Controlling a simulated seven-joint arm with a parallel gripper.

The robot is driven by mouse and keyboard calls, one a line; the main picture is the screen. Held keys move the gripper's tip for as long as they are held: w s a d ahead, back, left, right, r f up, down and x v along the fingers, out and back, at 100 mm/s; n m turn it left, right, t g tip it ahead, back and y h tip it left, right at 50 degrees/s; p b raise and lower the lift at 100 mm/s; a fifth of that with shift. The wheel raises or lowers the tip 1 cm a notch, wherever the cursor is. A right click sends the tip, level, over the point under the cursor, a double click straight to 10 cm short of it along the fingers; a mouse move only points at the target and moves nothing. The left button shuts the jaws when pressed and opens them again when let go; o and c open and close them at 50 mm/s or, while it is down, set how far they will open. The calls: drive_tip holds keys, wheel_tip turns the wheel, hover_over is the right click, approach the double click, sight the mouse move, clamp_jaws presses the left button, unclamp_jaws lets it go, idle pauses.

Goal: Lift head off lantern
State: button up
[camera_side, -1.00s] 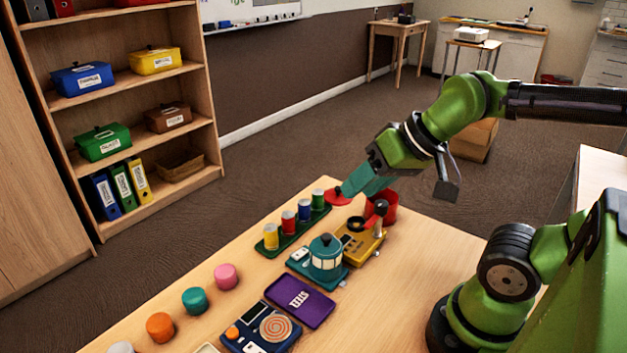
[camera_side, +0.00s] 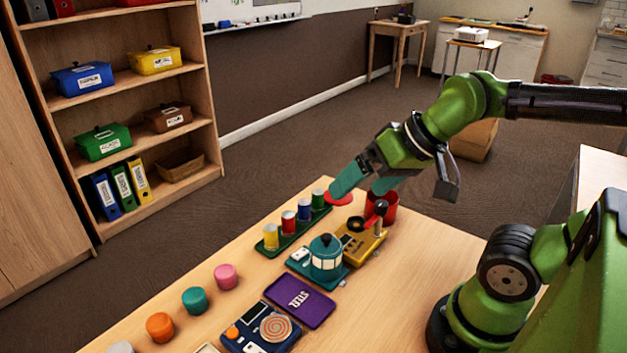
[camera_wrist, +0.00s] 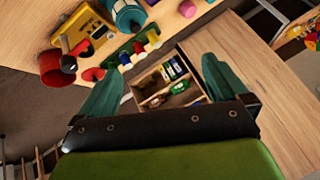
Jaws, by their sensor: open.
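The lantern (camera_side: 326,262) stands upright on a teal base plate near the middle of the table. Its teal domed head (camera_side: 325,243) with a dark knob sits on top of its pale-windowed body. In the wrist view the lantern (camera_wrist: 129,14) shows at the top, partly cut off by the frame edge. My gripper (camera_side: 365,184) is open and empty, with its teal fingers spread, above the far end of the table and behind the lantern. The wrist view shows the gripper (camera_wrist: 162,66) with nothing between its fingers.
A red disc-shaped lid (camera_side: 340,200) lies below my gripper, beside a red pot (camera_side: 391,205). A yellow device (camera_side: 362,243) stands between the pot and lantern. A green tray (camera_side: 297,231) of colored cylinders lies left of the lantern; a purple plate (camera_side: 300,301) lies in front.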

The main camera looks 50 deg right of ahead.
drive_tip(key=n+g+h, duration=0.1)
drive_tip(key=g+h, duration=0.1)
drive_tip(key=g, duration=0.5)
hover_over(327, 235)
wheel_tip(327, 235, down, 2)
drive_tip(key=f, duration=1.1)
drive_tip(key=shift+w+a+f, duration=0.1)
drive_tip(key=shift+a+f, duration=0.1)
drive_tip(key=shift+d+f, duration=0.1)
drive_tip(key=shift+f, duration=2.55)
drive_tip(key=c, duration=1.1)
drive_tip(key=shift+r, duration=0.1)
drive_tip(key=shift+c, duration=0.2)
